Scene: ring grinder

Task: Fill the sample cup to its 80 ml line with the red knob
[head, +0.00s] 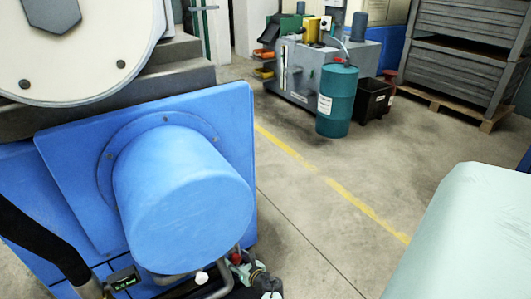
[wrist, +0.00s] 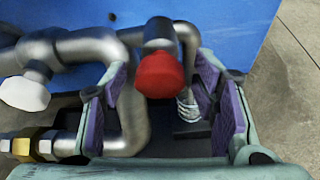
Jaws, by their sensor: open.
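The red knob (wrist: 160,75) sits on a grey metal pipe and shows in the wrist view between the two fingers of my gripper (wrist: 163,80). The fingers are open, with a gap on each side of the knob; no contact shows. In the head view a small red spot, the knob (head: 236,257), is at the bottom beside my gripper (head: 262,280), which is partly cut off. No 80 ml line can be read.
A white knob (wrist: 24,92) and a brass fitting (wrist: 32,147) are on pipes to the left. The blue machine (head: 180,200) with its large cylinder stands close above. A small display (head: 123,281) is at lower left. Floor to the right is clear up to a pale green surface (head: 470,230).

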